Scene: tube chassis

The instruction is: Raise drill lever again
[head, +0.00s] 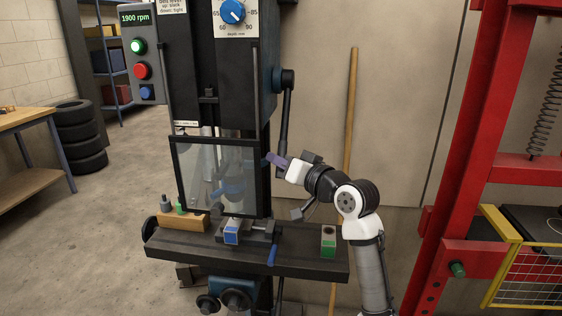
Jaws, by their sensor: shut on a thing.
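The drill press (258,110) stands in the middle of the head view. Its dark drill lever (285,120) hangs almost straight down from the hub on the right side of the machine head. My gripper (274,160) comes in from the right at the lever's lower part and is shut on it; the contact itself is small and partly hidden by my jaws. A clear guard in a black frame (263,180) covers the drilling area. Behind and below it, a vise (262,236) with a blue-marked piece (231,234) sits on the drill table (180,245).
A green-marked block (328,242) stands at the table's right end, a wooden block (190,222) at its left. A red press frame (465,140) with a yellow cage stands on the right. A wooden pole (349,120) leans behind my arm. The control box (141,55) reads 1900 rpm.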

